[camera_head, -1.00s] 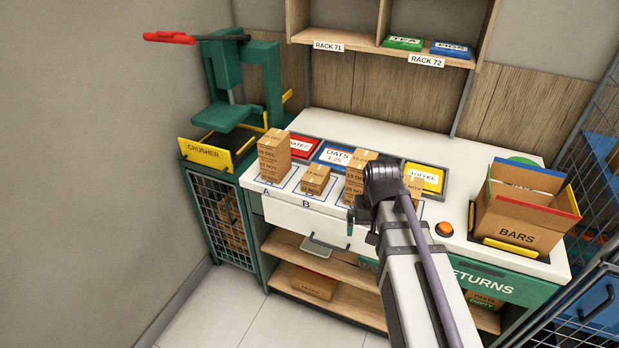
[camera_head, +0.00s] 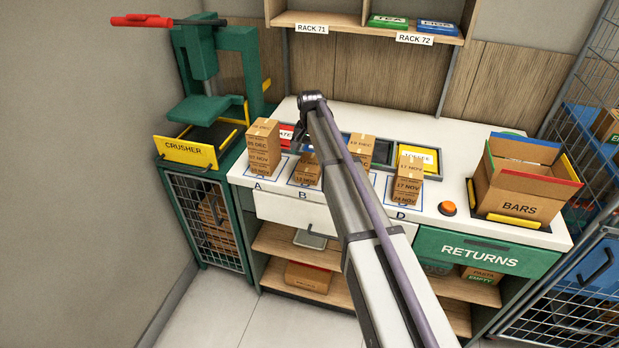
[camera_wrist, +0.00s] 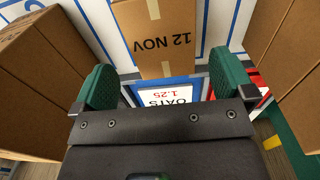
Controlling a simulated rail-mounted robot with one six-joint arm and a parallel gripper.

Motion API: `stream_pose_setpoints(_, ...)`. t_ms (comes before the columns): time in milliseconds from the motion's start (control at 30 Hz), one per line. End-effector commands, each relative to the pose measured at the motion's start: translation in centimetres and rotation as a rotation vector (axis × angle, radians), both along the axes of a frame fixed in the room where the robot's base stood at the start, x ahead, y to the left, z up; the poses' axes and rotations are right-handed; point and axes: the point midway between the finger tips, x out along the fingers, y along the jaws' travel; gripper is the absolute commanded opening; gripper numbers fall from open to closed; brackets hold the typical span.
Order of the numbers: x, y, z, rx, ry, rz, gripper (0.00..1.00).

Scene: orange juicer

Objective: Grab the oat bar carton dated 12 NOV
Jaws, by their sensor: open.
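A brown taped carton marked 12 NOV (camera_wrist: 165,38) shows upside down at the top centre of the wrist view. In the head view it is the low carton (camera_head: 306,172) at spot B, partly hidden by my arm. My gripper (camera_wrist: 165,88) is open. Its two green fingers stand wide apart, with the carton lying ahead of the gap between them, apart from both. In the head view my gripper (camera_head: 300,132) is above spot B, mostly hidden by the wrist.
Taller carton stacks stand at A (camera_head: 263,148), behind my arm (camera_head: 360,150), and at D (camera_head: 407,180). Tall cartons flank my gripper in the wrist view, left (camera_wrist: 40,85) and right (camera_wrist: 290,70). The BARS box (camera_head: 522,205) and orange button (camera_head: 447,208) are at right.

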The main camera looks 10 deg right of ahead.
Motion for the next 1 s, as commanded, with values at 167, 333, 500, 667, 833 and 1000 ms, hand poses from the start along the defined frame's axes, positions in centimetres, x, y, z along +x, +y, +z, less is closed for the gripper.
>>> stream_pose_setpoints(167,0.0,0.0,-1.0,0.000,0.000,0.001,1.00)
stream_pose_setpoints(333,0.1,0.2,-4.6,0.000,0.000,0.001,1.00)
stream_pose_setpoints(500,0.1,0.2,-5.3,0.000,0.000,0.001,1.00)
stream_pose_setpoints(667,0.1,0.2,-5.0,0.000,0.000,0.001,0.98)
stream_pose_setpoints(833,0.1,0.2,-5.0,0.000,0.000,0.001,0.82)
stream_pose_setpoints(1000,0.1,0.2,-5.0,0.000,0.000,0.001,0.66)
